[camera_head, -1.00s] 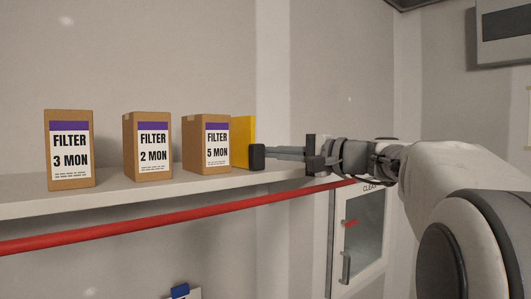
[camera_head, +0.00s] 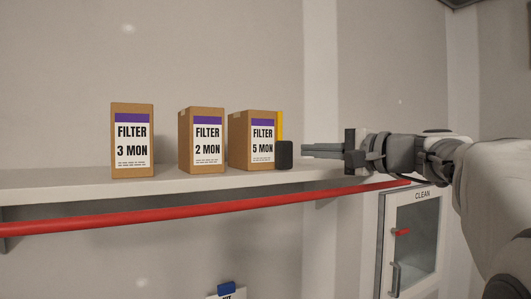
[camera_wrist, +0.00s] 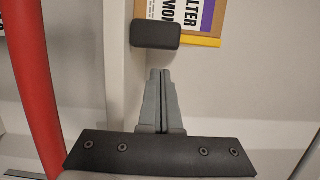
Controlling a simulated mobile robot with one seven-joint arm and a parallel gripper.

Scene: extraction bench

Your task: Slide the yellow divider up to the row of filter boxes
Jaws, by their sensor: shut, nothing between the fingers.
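The yellow divider (camera_head: 280,125) stands on the shelf at the right side of the filter box 5 MON (camera_head: 240,140). Only a thin strip of it shows; I cannot tell whether it touches the box. Its dark block (camera_head: 284,155) sticks out at the front; it also shows in the wrist view (camera_wrist: 156,34), with a yellow edge (camera_wrist: 200,41) beside the box label. The filter boxes 2 MON (camera_head: 186,140) and 3 MON (camera_head: 132,108) stand farther left, with gaps between the boxes. My gripper (camera_head: 303,150) is shut and empty, just right of the block with a small gap.
The boxes stand on a pale shelf (camera_head: 60,182). A red rail (camera_head: 150,215) runs below its front edge. A cabinet marked CLEAN (camera_head: 420,240) is at the lower right. The shelf is bare to the left of the boxes.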

